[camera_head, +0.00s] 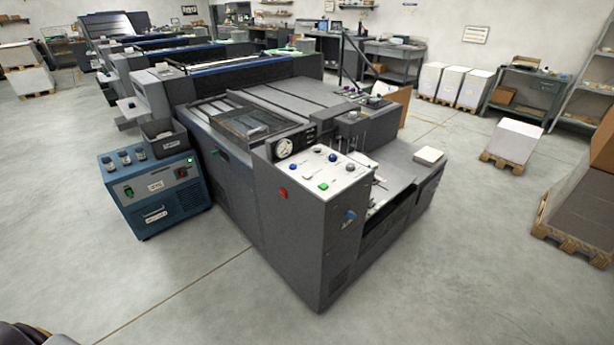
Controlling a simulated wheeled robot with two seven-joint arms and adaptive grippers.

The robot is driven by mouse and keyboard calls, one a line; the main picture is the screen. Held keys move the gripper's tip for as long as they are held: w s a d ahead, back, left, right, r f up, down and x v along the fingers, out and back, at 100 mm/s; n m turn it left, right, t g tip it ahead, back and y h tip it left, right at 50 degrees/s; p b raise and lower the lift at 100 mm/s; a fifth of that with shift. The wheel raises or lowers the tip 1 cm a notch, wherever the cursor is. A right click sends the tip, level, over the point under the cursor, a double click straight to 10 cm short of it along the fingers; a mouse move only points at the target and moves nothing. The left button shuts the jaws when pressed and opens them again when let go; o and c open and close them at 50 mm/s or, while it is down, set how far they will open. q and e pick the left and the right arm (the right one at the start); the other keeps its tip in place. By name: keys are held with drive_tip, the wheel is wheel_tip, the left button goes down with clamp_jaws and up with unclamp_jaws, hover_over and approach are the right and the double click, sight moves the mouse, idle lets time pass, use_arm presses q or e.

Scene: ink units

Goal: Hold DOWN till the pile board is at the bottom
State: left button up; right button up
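A grey press (265,200) fills the middle of the head view. Its near end has a control panel (318,172) with a light sloping top, a round gauge (284,147), several knobs and buttons, and a green button (323,186) near the front edge. A red button (283,194) is on the side face and a blue knob (350,215) on the front face. The labels are too small to read, so I cannot tell which control is DOWN. I cannot make out the pile board or its height. Neither gripper shows; only a dark rounded shape is at the bottom left corner.
A blue unit (160,198) with small jars and a grey bin on top stands left of the press. A pallet with a white stack (514,139) and a larger loaded pallet (580,205) are on the right. The grey floor in front is clear.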

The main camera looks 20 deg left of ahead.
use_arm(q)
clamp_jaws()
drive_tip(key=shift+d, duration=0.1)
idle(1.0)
